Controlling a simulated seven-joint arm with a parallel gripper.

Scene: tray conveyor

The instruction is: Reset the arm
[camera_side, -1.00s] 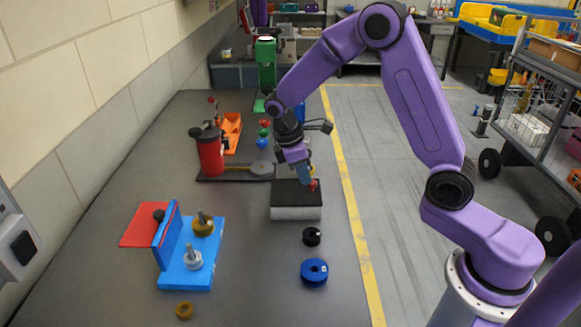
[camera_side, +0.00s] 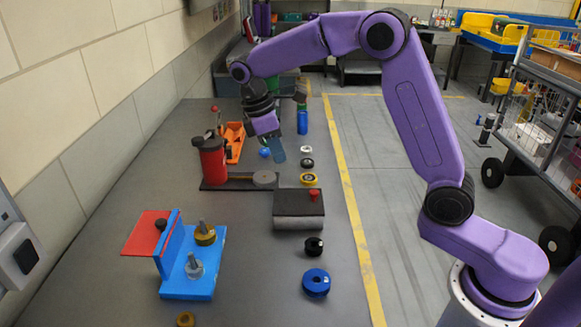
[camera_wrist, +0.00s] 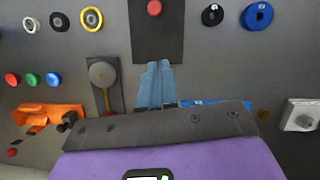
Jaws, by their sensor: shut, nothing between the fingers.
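My gripper (camera_side: 278,153) is raised above the grey table (camera_side: 245,255), in the side view left of and behind the black-topped block (camera_side: 298,207). Its blue-grey fingers (camera_wrist: 155,84) are together at the middle of the wrist view, with nothing between them. The purple wrist (camera_wrist: 165,158) fills the bottom of that view. The fingers touch no object that I can see. A small red knob (camera_side: 314,195) stands on the black-topped block; it also shows at the top of the wrist view (camera_wrist: 154,8).
A red cylinder device (camera_side: 212,162) stands left of my gripper. A blue stand with pegs (camera_side: 187,285) is at front left. Black (camera_side: 314,246) and blue (camera_side: 316,283) rings lie at right. A blue bottle (camera_side: 302,121) stands behind. The front middle table is clear.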

